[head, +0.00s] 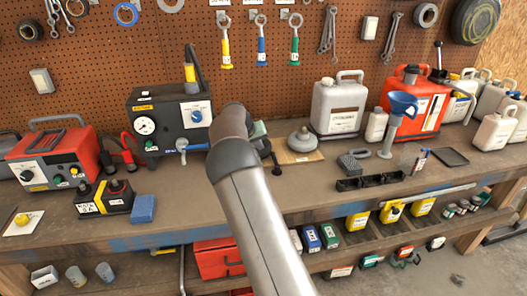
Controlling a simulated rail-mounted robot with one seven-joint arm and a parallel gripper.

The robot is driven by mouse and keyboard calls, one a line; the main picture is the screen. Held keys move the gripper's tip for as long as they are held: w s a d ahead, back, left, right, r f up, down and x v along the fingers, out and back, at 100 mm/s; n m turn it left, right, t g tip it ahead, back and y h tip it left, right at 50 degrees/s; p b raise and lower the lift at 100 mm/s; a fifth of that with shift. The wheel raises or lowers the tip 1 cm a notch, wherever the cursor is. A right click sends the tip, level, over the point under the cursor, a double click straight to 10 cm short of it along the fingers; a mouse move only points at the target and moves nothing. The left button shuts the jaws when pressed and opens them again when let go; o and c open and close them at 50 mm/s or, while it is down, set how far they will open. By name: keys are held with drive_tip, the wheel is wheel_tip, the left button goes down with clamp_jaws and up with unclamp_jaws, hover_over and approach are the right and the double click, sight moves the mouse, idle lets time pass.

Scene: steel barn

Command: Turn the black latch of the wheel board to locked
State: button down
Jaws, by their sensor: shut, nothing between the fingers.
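The wheel board is a light wooden board (297,157) on the bench, right of my arm. A grey round wheel (302,142) stands on it. A small black knobbed piece (277,169) shows at the board's left front edge; it looks like the black latch, but its setting is too small to read. My gripper (265,147) is mostly hidden behind my own arm, at the left side of the board. It is shut and empty. I cannot tell whether it touches the latch.
A black gauge box (168,125) with a blue dial stands left of my arm. A grey jerrycan (339,108) stands behind the board at right. A dark tray (370,181) and a grey padlock-like block (352,163) lie to the right. Bare bench lies in front of the board.

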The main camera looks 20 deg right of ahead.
sight(275, 162)
drive_tip(key=p+x, duration=0.2)
drive_tip(key=x, duration=0.7)
drive_tip(key=shift+d+f+p, duration=0.1)
drive_tip(key=shift+f+p, duration=0.05)
drive_tip(key=shift+p, duration=0.15)
drive_tip(key=shift+w+b, duration=0.15)
drive_tip(key=shift+b, duration=0.15)
